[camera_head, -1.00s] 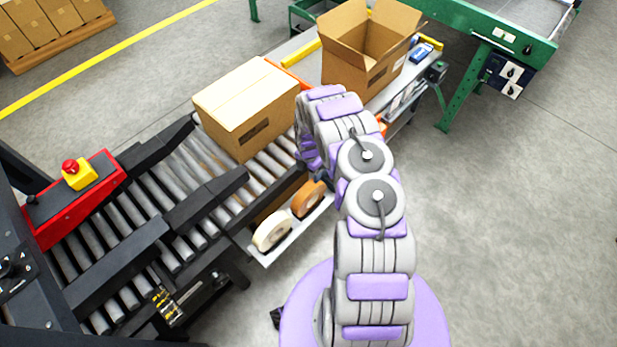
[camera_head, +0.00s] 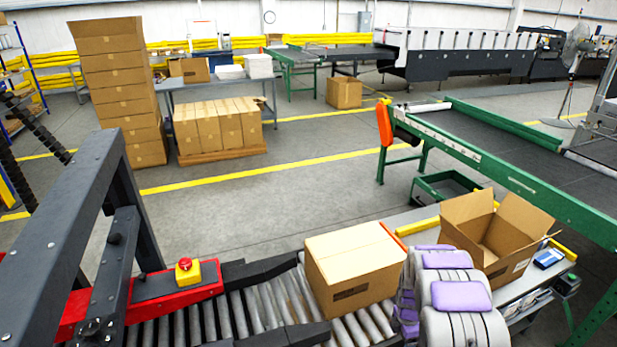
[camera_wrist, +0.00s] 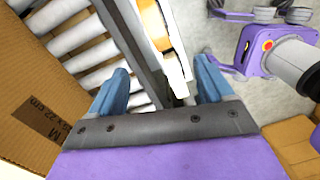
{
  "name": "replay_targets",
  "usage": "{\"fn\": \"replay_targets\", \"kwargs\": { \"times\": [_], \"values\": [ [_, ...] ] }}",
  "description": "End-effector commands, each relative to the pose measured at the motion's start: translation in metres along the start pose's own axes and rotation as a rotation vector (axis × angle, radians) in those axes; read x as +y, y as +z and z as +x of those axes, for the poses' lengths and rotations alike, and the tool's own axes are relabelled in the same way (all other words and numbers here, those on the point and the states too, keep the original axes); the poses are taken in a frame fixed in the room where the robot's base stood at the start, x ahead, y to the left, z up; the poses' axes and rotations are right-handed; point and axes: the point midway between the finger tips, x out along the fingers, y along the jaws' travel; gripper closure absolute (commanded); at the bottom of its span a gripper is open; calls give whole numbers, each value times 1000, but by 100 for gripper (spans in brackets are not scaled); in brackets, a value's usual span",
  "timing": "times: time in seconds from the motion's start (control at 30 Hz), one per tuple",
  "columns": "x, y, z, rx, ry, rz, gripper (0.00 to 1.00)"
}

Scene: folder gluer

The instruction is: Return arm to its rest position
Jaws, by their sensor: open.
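My gripper shows in the wrist view (camera_wrist: 160,88) with its two blue fingers spread wide apart and nothing between them. It points down past the edge of the roller conveyor, with tape rolls (camera_wrist: 155,25) beyond the fingers. A closed cardboard box (camera_wrist: 35,105) stands close on the left of that view. In the head view my grey and purple arm rises at the bottom right, in front of the conveyor; the gripper itself is hidden there. The closed box (camera_head: 352,268) sits on the rollers just left of my arm.
An open cardboard box (camera_head: 480,245) stands on the side table right of my arm. The roller conveyor (camera_head: 245,312) carries a red bar with an emergency stop (camera_head: 186,268). A green-framed conveyor (camera_head: 490,165) stands at right. The floor (camera_head: 290,205) beyond is clear.

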Motion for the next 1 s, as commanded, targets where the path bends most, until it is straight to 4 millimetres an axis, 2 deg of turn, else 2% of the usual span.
{"fn": "replay_targets", "kwargs": {
  "times": [0.03,0.1,0.37,0.5,0.8,1.0],
  "values": [
    [-2,-1,-22,-10,-1,48,19],
    [-9,-4,-46,-18,-10,125,19],
    [-40,-23,-136,-42,-28,410,19],
    [-64,-39,-179,-47,-39,563,19],
    [-124,-80,-259,-49,-51,880,19],
    [-172,-111,-300,-44,-64,1080,19]
  ]
}}
